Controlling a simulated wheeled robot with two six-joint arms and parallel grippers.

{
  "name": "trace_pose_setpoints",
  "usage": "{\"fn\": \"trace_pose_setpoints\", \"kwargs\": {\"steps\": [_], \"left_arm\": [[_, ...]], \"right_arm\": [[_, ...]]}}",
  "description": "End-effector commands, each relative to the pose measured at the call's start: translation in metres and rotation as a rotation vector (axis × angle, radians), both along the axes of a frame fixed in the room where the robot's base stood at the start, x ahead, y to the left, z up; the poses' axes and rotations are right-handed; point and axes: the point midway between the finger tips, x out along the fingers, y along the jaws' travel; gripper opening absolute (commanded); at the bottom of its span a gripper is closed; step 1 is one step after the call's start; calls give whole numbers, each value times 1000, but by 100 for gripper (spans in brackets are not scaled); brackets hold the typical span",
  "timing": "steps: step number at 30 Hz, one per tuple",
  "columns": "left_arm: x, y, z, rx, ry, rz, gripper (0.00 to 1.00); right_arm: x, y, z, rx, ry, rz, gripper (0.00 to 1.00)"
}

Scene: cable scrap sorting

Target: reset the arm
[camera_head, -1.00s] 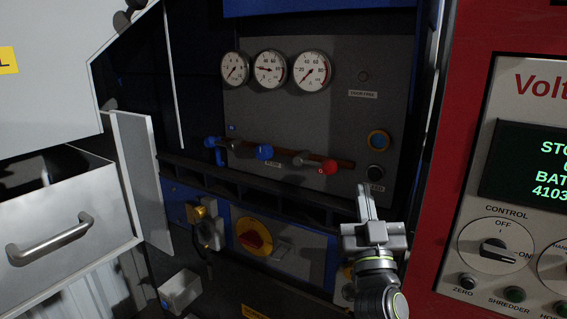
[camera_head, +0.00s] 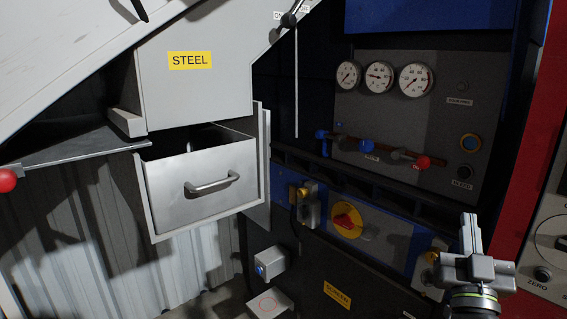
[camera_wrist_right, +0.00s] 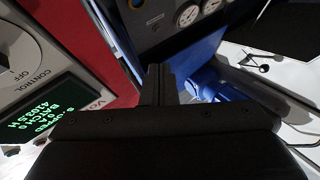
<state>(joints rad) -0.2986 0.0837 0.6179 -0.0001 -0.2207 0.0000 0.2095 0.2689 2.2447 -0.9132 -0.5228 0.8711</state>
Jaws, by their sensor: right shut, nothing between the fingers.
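My right gripper (camera_head: 470,236) is at the lower right of the head view, pointing up, in front of the machine's dark panel. Its fingers are together and hold nothing. In the right wrist view the two fingers (camera_wrist_right: 158,84) also show pressed together with nothing between them. They point toward the red cabinet edge and the gauge panel. My left gripper is in neither view.
An open steel drawer (camera_head: 205,187) juts out at the left under the STEEL label (camera_head: 190,60). The gauge panel (camera_head: 410,115) has blue and red valve handles. A yellow-red rotary switch (camera_head: 346,220) sits below. The red cabinet (camera_head: 525,150) borders the right.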

Motion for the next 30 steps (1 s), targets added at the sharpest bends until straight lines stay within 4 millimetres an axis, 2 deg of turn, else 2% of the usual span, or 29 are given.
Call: {"fn": "trace_pose_setpoints", "kwargs": {"steps": [5,11,14,17,20,21,23,24,26,30], "left_arm": [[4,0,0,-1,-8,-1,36],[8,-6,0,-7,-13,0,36],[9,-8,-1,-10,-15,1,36],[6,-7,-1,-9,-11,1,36],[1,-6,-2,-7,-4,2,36],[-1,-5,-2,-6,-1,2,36],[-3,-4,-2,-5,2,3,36],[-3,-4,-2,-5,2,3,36],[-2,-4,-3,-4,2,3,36],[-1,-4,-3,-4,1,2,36]], "right_arm": [[20,-5,-37,-2,100,-7,0],[43,-11,-91,-3,238,-10,0],[54,-15,-127,-3,324,-11,0],[63,-19,-173,-1,429,-13,0],[68,-25,-236,6,565,-11,0],[67,-28,-267,9,629,-9,0],[63,-31,-313,17,725,-6,0],[58,-33,-344,24,789,-3,0],[46,-35,-389,34,882,1,0],[5,-38,-488,65,1089,14,0]]}}
